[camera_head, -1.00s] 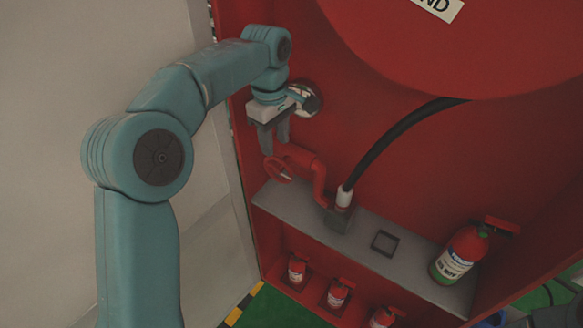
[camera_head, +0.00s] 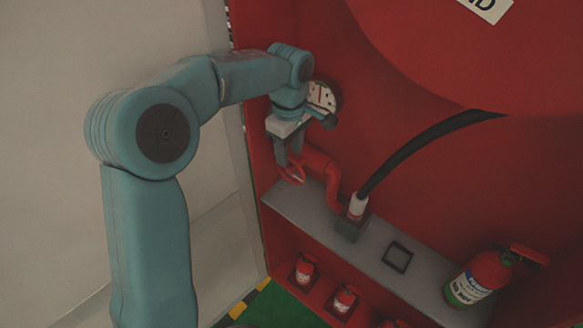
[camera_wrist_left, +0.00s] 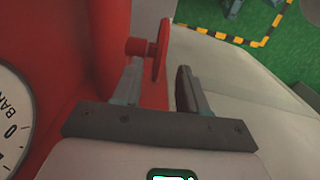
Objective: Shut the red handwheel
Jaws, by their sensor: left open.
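The red handwheel (camera_head: 293,177) sits on a red pipe (camera_head: 322,166) at the left of the cabinet, above a grey shelf. My left gripper (camera_head: 288,164) points down at the handwheel, and its fingers overlap the wheel's upper part. In the left wrist view the handwheel (camera_wrist_left: 164,42) shows nearly edge-on, its rim between the two fingertips. The left gripper (camera_wrist_left: 160,68) is open there, with a gap visible on the right side of the rim. Whether a finger touches the wheel I cannot tell. My right gripper is not in view.
A dial gauge (camera_head: 323,97) is right behind my left wrist. A black hose (camera_head: 425,147) rises from a white fitting (camera_head: 357,206). A fire extinguisher (camera_head: 477,277) stands on the grey shelf (camera_head: 425,275); smaller ones (camera_head: 305,270) are below. A pale wall (camera_head: 60,150) lies left.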

